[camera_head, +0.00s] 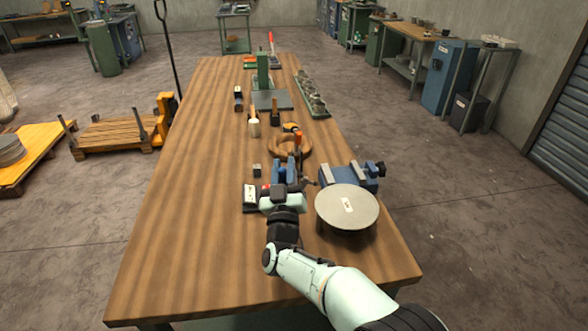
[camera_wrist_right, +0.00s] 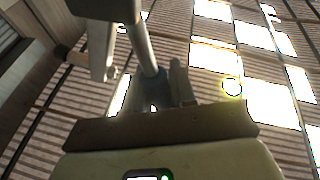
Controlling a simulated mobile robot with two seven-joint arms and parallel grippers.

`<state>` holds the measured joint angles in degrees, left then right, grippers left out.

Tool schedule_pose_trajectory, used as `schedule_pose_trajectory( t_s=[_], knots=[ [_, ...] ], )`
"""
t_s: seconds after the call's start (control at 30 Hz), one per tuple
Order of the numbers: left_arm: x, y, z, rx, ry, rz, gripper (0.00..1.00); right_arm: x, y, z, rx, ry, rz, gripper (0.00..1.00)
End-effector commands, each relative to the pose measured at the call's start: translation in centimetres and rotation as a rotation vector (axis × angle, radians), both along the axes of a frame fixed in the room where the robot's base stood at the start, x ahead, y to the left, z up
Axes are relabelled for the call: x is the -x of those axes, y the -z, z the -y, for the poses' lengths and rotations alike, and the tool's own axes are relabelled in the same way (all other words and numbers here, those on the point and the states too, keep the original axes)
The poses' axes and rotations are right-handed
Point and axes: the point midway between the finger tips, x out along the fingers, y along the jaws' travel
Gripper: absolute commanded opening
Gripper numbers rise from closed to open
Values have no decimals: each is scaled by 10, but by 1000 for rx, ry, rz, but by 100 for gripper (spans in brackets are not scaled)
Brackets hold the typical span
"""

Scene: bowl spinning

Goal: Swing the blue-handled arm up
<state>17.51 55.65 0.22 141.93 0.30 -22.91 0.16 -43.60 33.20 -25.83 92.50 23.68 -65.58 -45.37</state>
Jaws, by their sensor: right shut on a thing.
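My right gripper (camera_head: 284,187) is over the near part of the wooden bench, beside a dark base with a pale label (camera_head: 250,194). In the right wrist view the gripper (camera_wrist_right: 150,95) is shut on the blue-handled arm. The arm's grey rod (camera_wrist_right: 143,45) runs up from between the fingers, with a bit of blue showing at its lower end. The gripper covers most of the handle. In the head view the gripper and wrist hide where the arm joins its base. My left gripper is not in view.
A round grey disc (camera_head: 346,205) on a stand is close right of the gripper, with a blue vise (camera_head: 349,176) behind it. The bench (camera_head: 190,215) is clear on the left.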

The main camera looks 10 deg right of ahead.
Motion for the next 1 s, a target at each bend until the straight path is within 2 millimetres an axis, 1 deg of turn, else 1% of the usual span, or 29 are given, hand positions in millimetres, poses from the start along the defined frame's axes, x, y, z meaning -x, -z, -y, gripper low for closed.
schedule_pose_trajectory(
  t_s=[0.2,0.4,0.9,0.93,1.0],
  knots=[
    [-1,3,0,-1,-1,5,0,0,4,-11,115,-1,3,0],
    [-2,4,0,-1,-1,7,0,1,6,-16,171,-2,4,0],
    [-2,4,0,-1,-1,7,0,1,8,-19,194,-1,3,0],
    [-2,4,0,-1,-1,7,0,1,8,-19,195,-2,2,28],
    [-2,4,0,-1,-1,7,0,1,8,-19,193,-1,3,46]
  ],
)
